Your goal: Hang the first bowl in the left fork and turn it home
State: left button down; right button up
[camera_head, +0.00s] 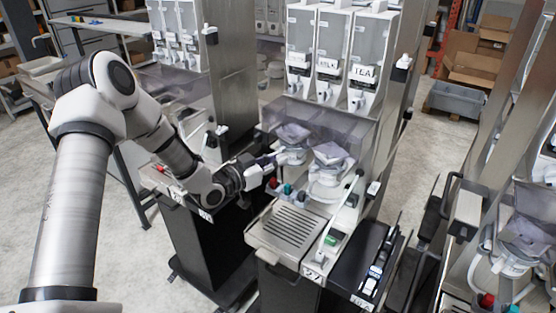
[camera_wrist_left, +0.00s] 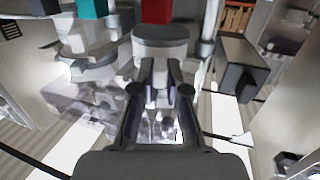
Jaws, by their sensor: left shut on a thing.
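The dispenser numbered 27 has a left bowl (camera_head: 292,156), pale with a smoky, angular upper part, and a similar right bowl (camera_head: 327,178) beside it. Both are under a translucent hood. My left gripper (camera_head: 271,160) reaches in from the left at the height of the left bowl and is shut on a part at its near left side. In the left wrist view my fingers (camera_wrist_left: 160,92) close near a pale rounded part (camera_wrist_left: 160,40), taken to be this bowl's. The left fork is hidden, and I cannot tell whether the bowl is seated. My right gripper is out of view.
Red and teal knobs (camera_head: 288,189) sit just below the bowls. A slotted drip tray (camera_head: 293,228) lies in front. Upright canisters (camera_head: 328,55) stand above, one labelled TEA.

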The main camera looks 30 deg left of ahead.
pick_arm(q)
jog(key=shift+a+f+m+h, duration=0.1)
jog(key=shift+a+m+h, duration=0.2)
jog(key=shift+a+h, duration=0.2)
jog(key=shift+d, duration=0.15)
jog(key=shift+w+m+g+h, duration=0.15)
jog(key=shift+m+g+h, duration=0.25)
jog(key=shift+h, duration=0.1)
jog(key=shift+w+a+m+g+h, duration=0.1)
jog(key=shift+a+m+g+h, duration=0.4)
jog(key=shift+h, duration=0.3)
jog(key=shift+w+a+m+g+h, duration=0.15)
jog(key=shift+m+g+h, duration=0.15)
jog(key=shift+m+h, duration=0.2)
